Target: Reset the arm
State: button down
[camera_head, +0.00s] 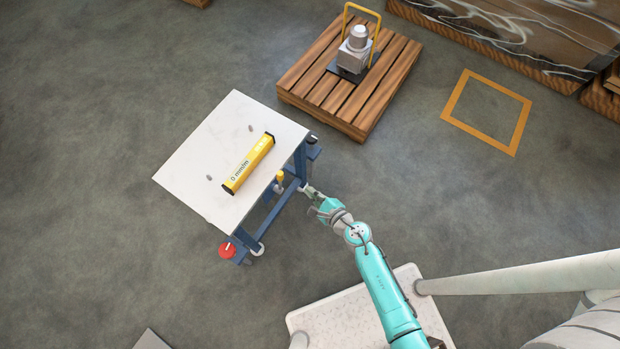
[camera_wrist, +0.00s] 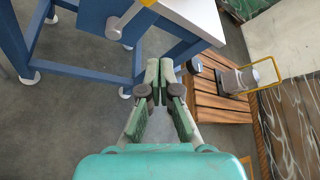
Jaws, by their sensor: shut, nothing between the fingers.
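My arm reaches out from the lower right in the head view, and my gripper (camera_head: 309,192) is beside the right side of the white-topped table. In the wrist view my gripper (camera_wrist: 164,66) points forward with its green fingertips together and nothing between them. The floor shows below the fingers. The blue frame of the table (camera_wrist: 90,71) stands ahead and to the left of the fingers. In the head view the fingertips are close to the blue frame; I cannot tell whether they touch it.
A yellow box-shaped device (camera_head: 249,163) lies on the white tabletop (camera_head: 215,125). A red round part (camera_head: 227,250) is at the table's lower corner. A wooden pallet (camera_head: 300,84) carries a grey machine (camera_head: 355,50) with a yellow hoop. Open floor surrounds an orange floor square (camera_head: 462,85).

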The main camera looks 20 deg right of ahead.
jog(key=s+d+r+m+t+h, duration=0.1)
jog(key=s+r+m, duration=0.7)
jog(key=m, duration=0.4)
jog(key=s+d+r+m+t+h, duration=0.1)
jog(key=s+r+m, duration=0.5)
jog(key=s+m, duration=0.55)
jog(key=s+d+r+m+h, duration=0.1)
jog(key=s+r+m, duration=0.4)
jog(key=r+m, duration=0.3)
jog(key=s+d+r+m+h, duration=0.1)
jog(key=s+d+r+m, duration=0.1)
jog(key=s+r+m, duration=0.3)
notch_tip(320, 180, up, 5)
jog(key=m, duration=1.1)
jog(key=shift+s+f, duration=0.2)
jog(key=shift+s, duration=0.2)
